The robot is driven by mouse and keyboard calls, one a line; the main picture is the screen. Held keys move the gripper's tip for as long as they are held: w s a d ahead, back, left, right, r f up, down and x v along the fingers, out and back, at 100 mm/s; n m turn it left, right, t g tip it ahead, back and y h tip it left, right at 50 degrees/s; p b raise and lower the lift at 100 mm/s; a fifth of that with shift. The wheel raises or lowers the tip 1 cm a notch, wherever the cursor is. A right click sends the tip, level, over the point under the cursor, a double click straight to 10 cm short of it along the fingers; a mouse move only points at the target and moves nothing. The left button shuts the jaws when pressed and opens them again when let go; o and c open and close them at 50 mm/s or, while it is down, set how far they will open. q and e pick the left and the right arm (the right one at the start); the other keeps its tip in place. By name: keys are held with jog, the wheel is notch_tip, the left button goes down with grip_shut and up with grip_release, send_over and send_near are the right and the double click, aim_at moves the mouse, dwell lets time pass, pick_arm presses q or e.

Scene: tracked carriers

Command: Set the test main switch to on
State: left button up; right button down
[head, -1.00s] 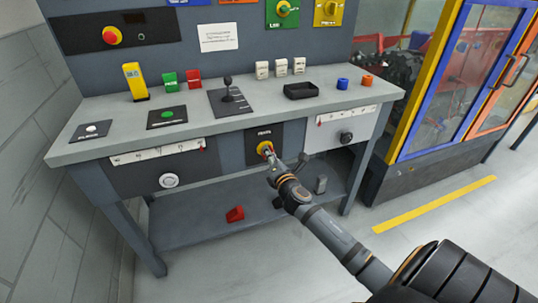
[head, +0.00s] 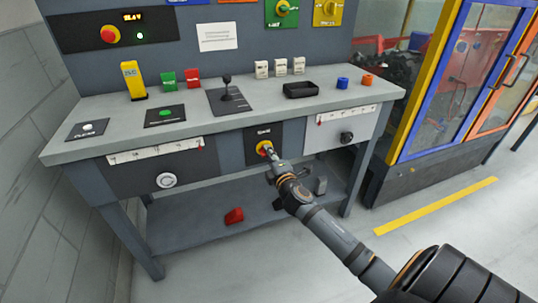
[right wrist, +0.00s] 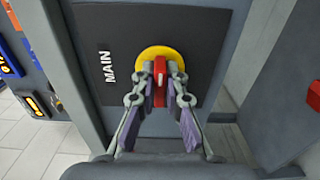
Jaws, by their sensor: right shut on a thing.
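The main switch (right wrist: 160,83) is a red handle on a yellow round plate, on a dark panel marked MAIN in the right wrist view. In the head view the switch (head: 264,148) sits on the bench front, under the worktop. My right gripper (right wrist: 160,84) is shut on the red handle, one finger on each side. In the head view the right gripper (head: 270,157) reaches the switch from the lower right and partly hides it. My left gripper is not in view. A display (head: 132,16) on the upper panel is lit, with a green lamp below it.
The worktop (head: 290,112) overhangs the switch. On it stand a yellow block (head: 133,80), a joystick (head: 228,90) and a black tray (head: 300,90). A red object (head: 234,216) lies on the lower shelf. A glazed cage (head: 450,80) stands to the right.

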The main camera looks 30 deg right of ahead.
jog(key=shift+f, duration=0.1)
dwell(0.4)
jog(key=c, duration=1.4)
grip_release()
jog(key=shift+s, duration=0.1)
jog(key=v, duration=1.1)
jog(key=shift+s, duration=0.4)
jog(key=shift+a, duration=0.15)
